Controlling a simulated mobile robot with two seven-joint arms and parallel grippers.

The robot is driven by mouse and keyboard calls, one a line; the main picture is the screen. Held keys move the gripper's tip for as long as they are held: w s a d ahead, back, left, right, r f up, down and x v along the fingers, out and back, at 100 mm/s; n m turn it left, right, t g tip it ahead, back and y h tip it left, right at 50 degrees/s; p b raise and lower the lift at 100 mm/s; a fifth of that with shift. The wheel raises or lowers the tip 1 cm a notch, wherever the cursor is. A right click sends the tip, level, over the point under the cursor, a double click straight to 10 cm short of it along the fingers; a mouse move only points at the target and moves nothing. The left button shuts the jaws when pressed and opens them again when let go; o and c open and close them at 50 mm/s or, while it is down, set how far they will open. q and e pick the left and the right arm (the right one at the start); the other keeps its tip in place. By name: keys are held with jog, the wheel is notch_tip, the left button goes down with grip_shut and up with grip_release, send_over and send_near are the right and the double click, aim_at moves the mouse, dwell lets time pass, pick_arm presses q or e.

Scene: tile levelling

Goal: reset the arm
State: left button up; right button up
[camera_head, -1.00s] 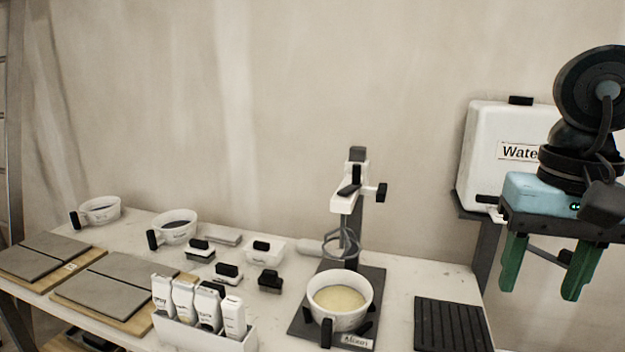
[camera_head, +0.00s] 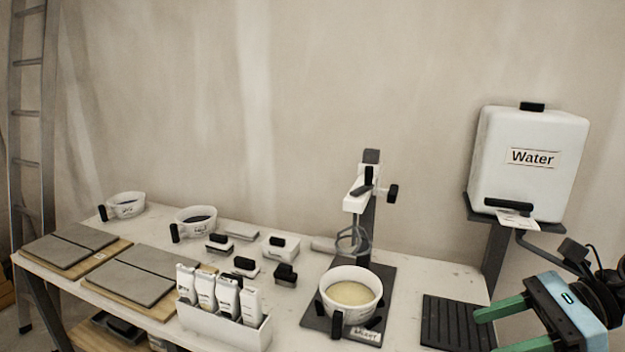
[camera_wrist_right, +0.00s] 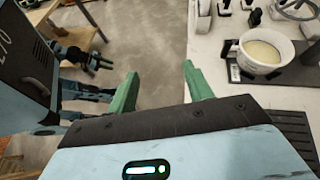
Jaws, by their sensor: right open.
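My right gripper (camera_head: 500,327) is at the lower right in the head view, by the table's right end. Its two green fingers are apart with nothing between them, and they point left. In the right wrist view the fingers of the right gripper (camera_wrist_right: 162,88) stand apart over the floor beside the table edge. My left gripper is not in the head view. A gripper-like part of my own body (camera_wrist_right: 100,62) shows at the left of the right wrist view, too small to read its opening.
A bowl of pale mix (camera_head: 350,292) sits on the mixer base (camera_head: 316,322). A black ribbed mat (camera_head: 455,325) lies near the right gripper. The water tank (camera_head: 530,165) stands behind on a bracket. Tiles (camera_head: 70,245), tubes (camera_head: 228,298) and bowls fill the table's left.

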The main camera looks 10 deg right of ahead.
jog(key=s+d+f+m+t+h+p, duration=0.15)
jog(key=f+m+t, duration=0.25)
jog(key=f+m, duration=0.5)
jog(key=s+d+f+m+t+h, duration=0.1)
jog(key=s+f+m+t+h, duration=0.15)
jog(key=f+m, duration=0.65)
jog(key=s+d+f+m+t+h, duration=0.15)
jog(key=f+m+t, duration=0.35)
jog(key=m, duration=0.8)
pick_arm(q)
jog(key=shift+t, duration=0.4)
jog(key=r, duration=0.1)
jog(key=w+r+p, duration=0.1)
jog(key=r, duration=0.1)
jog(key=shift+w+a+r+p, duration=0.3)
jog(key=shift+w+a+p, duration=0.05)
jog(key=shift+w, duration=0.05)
pick_arm(e)
jog(key=s+a+f+m+g+h, duration=0.4)
jog(key=s+a+f+m+g, duration=0.2)
jog(key=s+a+f+m, duration=0.9)
jog(key=s+f+m, duration=0.1)
jog(key=m, duration=0.2)
jog(key=shift+s+h, duration=0.35)
jog(key=shift+s, duration=0.05)
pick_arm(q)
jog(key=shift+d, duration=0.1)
